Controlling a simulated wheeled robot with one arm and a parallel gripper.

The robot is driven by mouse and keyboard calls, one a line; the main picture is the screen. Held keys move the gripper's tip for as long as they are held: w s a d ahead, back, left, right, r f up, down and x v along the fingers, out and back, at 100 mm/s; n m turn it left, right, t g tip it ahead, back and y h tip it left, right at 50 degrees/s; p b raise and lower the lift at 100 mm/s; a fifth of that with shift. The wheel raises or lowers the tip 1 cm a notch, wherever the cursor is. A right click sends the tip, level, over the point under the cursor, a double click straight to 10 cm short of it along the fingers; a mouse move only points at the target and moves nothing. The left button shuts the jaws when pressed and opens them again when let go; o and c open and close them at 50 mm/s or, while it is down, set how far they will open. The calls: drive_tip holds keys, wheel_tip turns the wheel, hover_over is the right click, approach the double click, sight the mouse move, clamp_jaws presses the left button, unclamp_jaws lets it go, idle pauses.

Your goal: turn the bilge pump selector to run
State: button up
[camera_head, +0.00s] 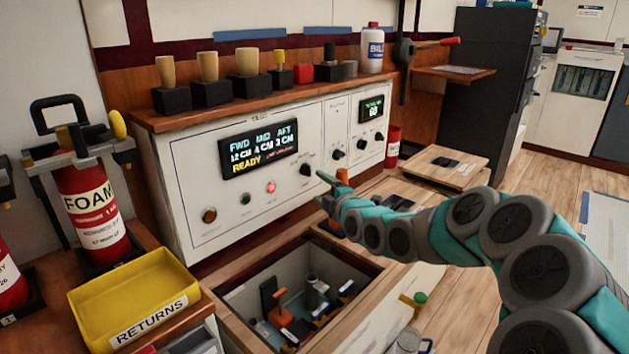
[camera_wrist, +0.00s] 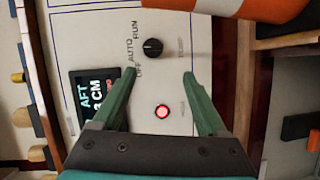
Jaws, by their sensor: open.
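The selector (camera_wrist: 152,47) is a small round black knob on the white panel (camera_wrist: 75,35). The labels OFF, AUTO and RUN are printed around one side of it in the wrist view. I cannot tell which label its pointer faces. In the head view the selector (camera_head: 306,169) sits right of the display. My gripper (camera_wrist: 160,74) is open and empty, facing the panel. In the wrist view the knob shows beyond the fingertips, between their lines, with no contact visible. In the head view my gripper (camera_head: 325,188) is just below and right of the knob.
A red lamp (camera_wrist: 162,111) is lit beside the selector. The lit display (camera_head: 258,148) reads READY. An orange object (camera_head: 342,176) is close to my gripper and fills a top corner of the wrist view (camera_wrist: 265,10). An open bilge hatch (camera_head: 270,258) lies below the panel.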

sight(309, 173)
drive_tip(key=shift+n+t, duration=0.6)
drive_tip(key=shift+w+d+x, duration=0.1)
drive_tip(key=shift+d+x, duration=0.05)
drive_tip(key=shift+x, duration=1.35)
drive_tip(key=shift+w+d+x, duration=0.1)
drive_tip(key=shift+d+x, duration=0.05)
drive_tip(key=shift+x, duration=1.35)
drive_tip(key=shift+w+d+x, duration=0.1)
drive_tip(key=shift+d+x, duration=0.05)
drive_tip(key=shift+x, duration=1.35)
clamp_jaws()
